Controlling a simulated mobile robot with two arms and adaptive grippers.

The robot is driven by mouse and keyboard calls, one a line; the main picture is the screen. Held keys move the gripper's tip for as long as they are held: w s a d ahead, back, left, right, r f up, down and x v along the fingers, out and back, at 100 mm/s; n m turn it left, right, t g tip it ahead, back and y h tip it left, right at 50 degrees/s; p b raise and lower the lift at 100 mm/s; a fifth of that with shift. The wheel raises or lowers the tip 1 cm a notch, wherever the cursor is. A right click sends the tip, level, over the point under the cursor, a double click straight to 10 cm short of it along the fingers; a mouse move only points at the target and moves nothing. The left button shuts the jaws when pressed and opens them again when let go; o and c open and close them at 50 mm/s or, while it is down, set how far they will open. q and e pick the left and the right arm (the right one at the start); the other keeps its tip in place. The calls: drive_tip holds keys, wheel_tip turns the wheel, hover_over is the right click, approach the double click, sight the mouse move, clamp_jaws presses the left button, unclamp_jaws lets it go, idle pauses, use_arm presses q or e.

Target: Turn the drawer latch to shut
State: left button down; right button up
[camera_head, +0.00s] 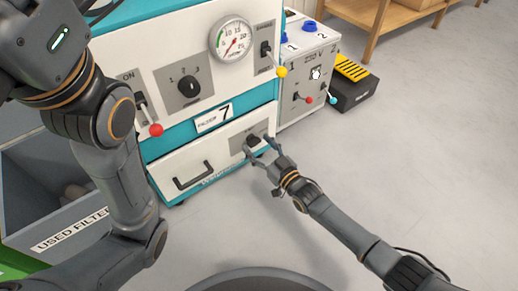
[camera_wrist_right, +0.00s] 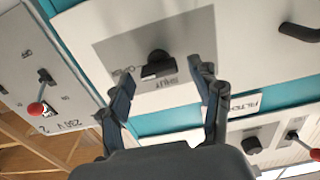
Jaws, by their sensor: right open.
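The drawer latch (camera_head: 252,141) is a dark knob on a grey plate at the right end of the white drawer front (camera_head: 215,158). In the right wrist view the latch (camera_wrist_right: 157,64) shows as a black knob with a flat grip bar, with small lettering beside it. My right gripper (camera_head: 261,149) is open in front of the latch. In the right wrist view its fingers (camera_wrist_right: 165,85) are spread to either side of the knob, with no clear contact. Whether the fingertips reach the knob's depth I cannot tell. My left arm crosses the left side; its gripper is not in view.
A black handle (camera_head: 193,176) is on the drawer. Above are a dial (camera_head: 189,87), a gauge (camera_head: 232,40) and switches with red (camera_head: 156,130) and yellow (camera_head: 282,72) tips. A used-filter bin (camera_head: 70,228) stands left.

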drive_tip(key=shift+c, duration=0.2)
drive_tip(key=c, duration=1.1)
